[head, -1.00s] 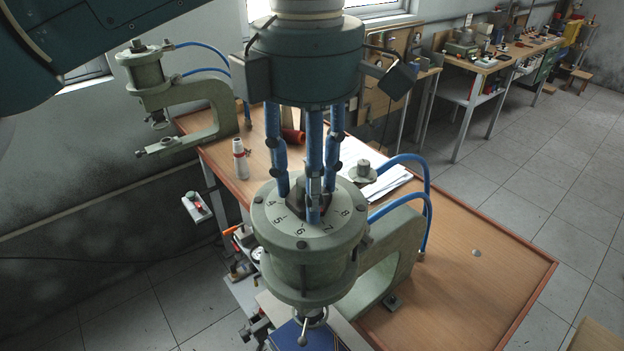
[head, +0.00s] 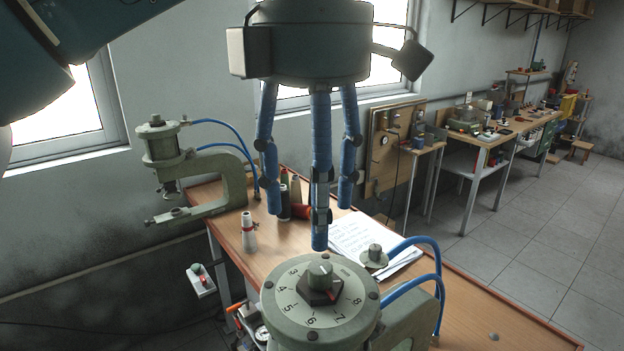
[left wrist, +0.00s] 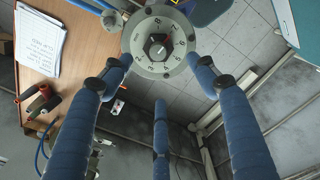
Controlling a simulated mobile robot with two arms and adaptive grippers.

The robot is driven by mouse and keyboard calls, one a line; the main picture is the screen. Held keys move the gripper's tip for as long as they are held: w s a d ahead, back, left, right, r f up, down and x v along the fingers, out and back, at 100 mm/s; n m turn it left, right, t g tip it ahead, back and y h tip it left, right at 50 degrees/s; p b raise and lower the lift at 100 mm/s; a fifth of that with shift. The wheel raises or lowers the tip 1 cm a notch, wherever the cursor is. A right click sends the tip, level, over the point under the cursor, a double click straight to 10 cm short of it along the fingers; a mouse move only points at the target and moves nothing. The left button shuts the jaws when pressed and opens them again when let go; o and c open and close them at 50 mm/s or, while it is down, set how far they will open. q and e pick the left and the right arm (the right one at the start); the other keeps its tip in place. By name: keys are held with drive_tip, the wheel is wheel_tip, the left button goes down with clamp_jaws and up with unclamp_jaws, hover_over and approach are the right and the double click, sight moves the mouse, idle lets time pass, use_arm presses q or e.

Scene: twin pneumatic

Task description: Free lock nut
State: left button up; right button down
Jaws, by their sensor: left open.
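The near pneumatic press has a pale green round top with a numbered dial (head: 285,308). A dark hexagonal lock nut (head: 320,288) sits at the dial's centre, around a grey-green knob (head: 320,270) with a red mark. The nut also shows in the left wrist view (left wrist: 158,45), near the top. My left gripper (head: 312,218) has three blue fingers pointing down above the dial. They are spread, empty and apart from the nut. My right gripper is in neither view.
A second, similar press (head: 215,185) stands at the back left. Blue hoses (head: 415,248) loop right of the near dial. A small control box (head: 200,280) is at left.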

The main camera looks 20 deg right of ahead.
use_arm(q)
drive_tip(key=shift+r, duration=1.1)
